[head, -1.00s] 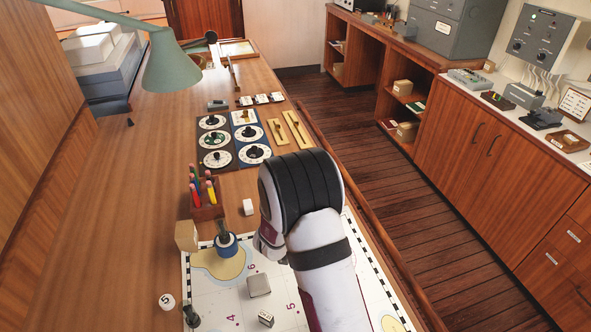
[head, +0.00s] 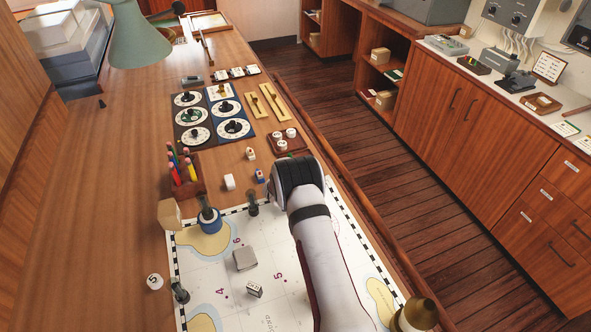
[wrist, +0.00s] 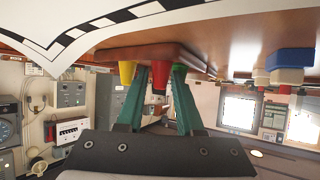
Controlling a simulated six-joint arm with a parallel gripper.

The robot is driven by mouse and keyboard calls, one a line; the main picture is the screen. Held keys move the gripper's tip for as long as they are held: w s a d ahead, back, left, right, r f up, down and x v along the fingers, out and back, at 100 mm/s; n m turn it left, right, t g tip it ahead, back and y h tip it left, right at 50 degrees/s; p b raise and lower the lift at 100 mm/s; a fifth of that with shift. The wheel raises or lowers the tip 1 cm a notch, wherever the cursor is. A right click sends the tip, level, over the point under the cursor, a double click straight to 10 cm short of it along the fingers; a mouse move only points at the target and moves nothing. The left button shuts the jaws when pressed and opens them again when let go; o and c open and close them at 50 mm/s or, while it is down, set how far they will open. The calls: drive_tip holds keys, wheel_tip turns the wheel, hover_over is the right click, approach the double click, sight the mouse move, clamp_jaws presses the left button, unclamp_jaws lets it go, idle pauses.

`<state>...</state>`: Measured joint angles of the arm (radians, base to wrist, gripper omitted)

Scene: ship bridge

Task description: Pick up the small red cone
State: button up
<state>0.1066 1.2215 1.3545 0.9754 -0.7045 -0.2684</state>
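That view is turned over, with the desk at the top. My gripper (wrist: 160,74) has two green fingers standing apart, one on each side of the red cone. A narrow gap seems to show between cone and fingers; I cannot tell whether either touches. A yellow cone (wrist: 127,72) is just left of the left finger.
A wooden tray with white round pieces (head: 304,139) lies beyond my wrist in the head view. The chart (head: 215,275) lies below. A raised desk edge (head: 372,223) runs along the right.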

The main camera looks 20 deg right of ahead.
clamp_jaws()
drive_tip(key=shift+r, duration=0.1)
